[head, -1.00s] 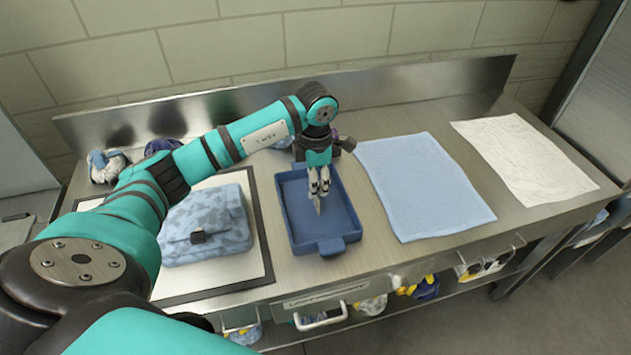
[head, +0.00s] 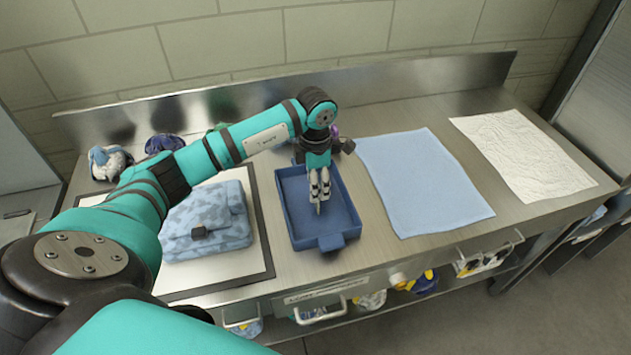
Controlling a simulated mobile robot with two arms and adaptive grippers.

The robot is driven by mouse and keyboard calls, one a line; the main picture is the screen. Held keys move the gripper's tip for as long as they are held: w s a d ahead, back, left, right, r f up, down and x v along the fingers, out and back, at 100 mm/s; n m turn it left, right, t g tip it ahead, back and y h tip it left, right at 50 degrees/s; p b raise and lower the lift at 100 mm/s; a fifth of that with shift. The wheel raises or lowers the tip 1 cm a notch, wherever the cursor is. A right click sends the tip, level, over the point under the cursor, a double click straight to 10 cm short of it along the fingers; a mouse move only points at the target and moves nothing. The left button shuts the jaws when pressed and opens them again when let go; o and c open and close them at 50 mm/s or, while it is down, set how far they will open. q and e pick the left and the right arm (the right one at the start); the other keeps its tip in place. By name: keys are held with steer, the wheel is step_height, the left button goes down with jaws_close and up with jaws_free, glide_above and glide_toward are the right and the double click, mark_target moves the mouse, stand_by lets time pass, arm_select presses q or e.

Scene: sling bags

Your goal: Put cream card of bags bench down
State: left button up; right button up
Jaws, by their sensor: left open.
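My left gripper (head: 319,199) points down inside the blue tray (head: 292,214), its fingers just above the tray floor. It is open. A small pale sliver, possibly the cream card (head: 318,208), shows right at the fingertips; the fingers hide most of it, and I cannot tell whether it touches the tray floor. My right gripper is not in view.
A blue patterned sling bag (head: 208,222) lies on a pale, dark-edged board (head: 215,276) left of the tray. A light blue cloth (head: 422,185) and a crumpled white sheet (head: 522,155) lie to the right. A steel backsplash (head: 420,95) runs behind. Small items sit at the back left.

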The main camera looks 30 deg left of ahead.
arm_select(q)
step_height(320, 180, up, 12)
steer(key=b, duration=0.3)
steer(key=shift+d, duration=0.1)
stand_by(0.4)
